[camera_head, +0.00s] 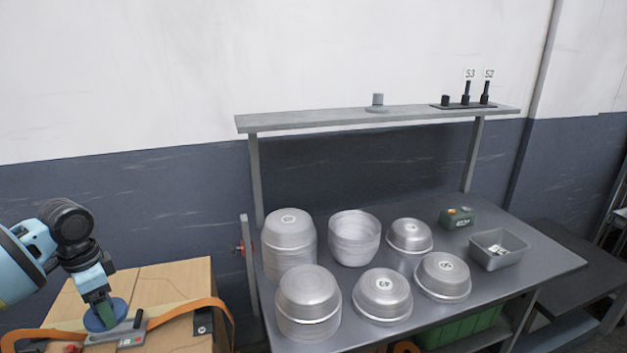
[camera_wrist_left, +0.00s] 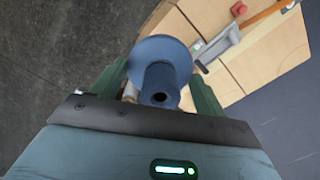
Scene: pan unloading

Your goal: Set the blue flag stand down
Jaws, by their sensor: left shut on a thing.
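The blue flag stand has a round disc base (camera_head: 93,322) and a short hollow post; it also shows in the left wrist view (camera_wrist_left: 163,50). My left gripper (camera_head: 104,308) is shut on the post, with its green fingers on either side of it in the left wrist view (camera_wrist_left: 160,88). In the head view the disc lies below the fingers, over the cardboard box (camera_head: 180,283) at lower left. I cannot tell whether the disc touches the box. No flag shows in the post. My right gripper is not in view.
An orange strap (camera_head: 222,305) and a grey strapping tool (camera_head: 128,333) lie on the box, close by the disc. Stacked metal pans (camera_head: 290,235) fill much of the steel table (camera_head: 545,262). A raised shelf (camera_head: 320,118) holds a grey round stand (camera_head: 376,103) and a black post rack (camera_head: 465,105).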

